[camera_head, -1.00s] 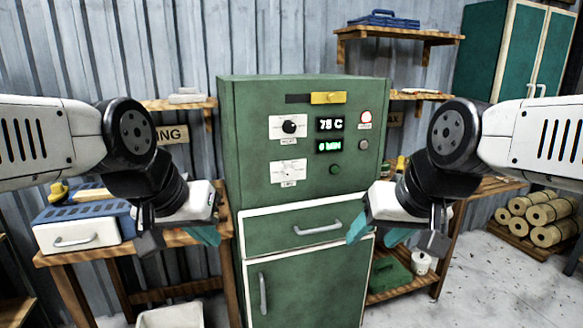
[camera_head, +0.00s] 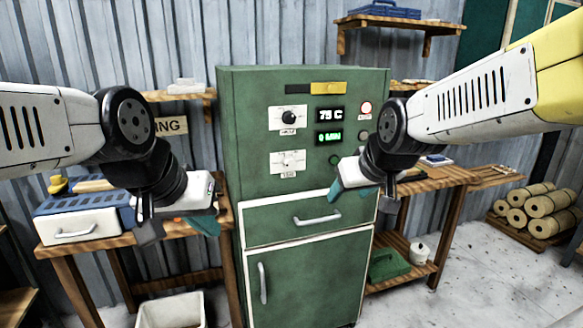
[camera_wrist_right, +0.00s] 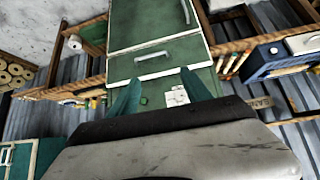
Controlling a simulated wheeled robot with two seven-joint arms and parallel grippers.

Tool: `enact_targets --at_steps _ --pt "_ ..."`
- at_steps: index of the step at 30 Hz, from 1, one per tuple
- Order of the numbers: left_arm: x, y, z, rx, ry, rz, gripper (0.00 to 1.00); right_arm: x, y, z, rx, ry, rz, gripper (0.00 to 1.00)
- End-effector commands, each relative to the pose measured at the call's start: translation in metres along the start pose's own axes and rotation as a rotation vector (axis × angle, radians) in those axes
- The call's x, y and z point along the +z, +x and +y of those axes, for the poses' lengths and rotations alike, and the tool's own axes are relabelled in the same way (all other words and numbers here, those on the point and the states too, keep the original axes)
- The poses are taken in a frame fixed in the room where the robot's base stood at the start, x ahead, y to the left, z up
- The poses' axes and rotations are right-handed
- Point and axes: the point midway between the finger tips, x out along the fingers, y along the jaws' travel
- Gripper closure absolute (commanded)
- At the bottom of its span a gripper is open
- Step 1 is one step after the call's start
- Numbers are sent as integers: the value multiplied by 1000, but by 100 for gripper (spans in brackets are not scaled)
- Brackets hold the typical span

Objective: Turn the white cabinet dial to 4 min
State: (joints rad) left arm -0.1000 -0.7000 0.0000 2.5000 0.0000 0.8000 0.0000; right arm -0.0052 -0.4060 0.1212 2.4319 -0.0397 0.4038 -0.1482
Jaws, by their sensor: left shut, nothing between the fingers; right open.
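The green cabinet (camera_head: 235,150) stands in the middle of the head view. Its white dial (camera_head: 288,160) sits on a white plate low on the left of the panel; a black dial (camera_head: 289,116) is above it. The lower display (camera_head: 329,138) seems to read 0 MIN, the upper one (camera_head: 330,115) 75 C. My right gripper (camera_head: 338,188) is open and empty, in front of the panel's lower right, apart from the dial. In the right wrist view the white dial plate (camera_wrist_right: 177,97) shows between the teal fingers. My left gripper (camera_head: 180,228) is shut and empty, left of the cabinet.
A yellow slider (camera_head: 328,88) is at the panel top, and a drawer handle (camera_head: 317,219) is below the panel. A blue-topped box (camera_head: 82,228) stands on the left table. A white bin (camera_head: 172,312) is on the floor. Rattan rolls (camera_head: 535,212) lie at right.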

Motion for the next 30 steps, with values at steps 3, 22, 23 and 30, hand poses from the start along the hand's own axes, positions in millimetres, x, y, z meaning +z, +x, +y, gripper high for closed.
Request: enact_targets --at_steps 3,22,23,30 --pt "0 0 0 0 0 0 100 -40 55 -2 0 -118 87 43" --pt "0 0 0 0 0 0 100 -152 251 -37 -11 -293 744 43" --pt "0 0 0 0 0 0 100 -153 253 -36 -3 -285 765 43" --pt "0 0 0 0 0 0 100 -161 263 -31 34 -252 846 43"
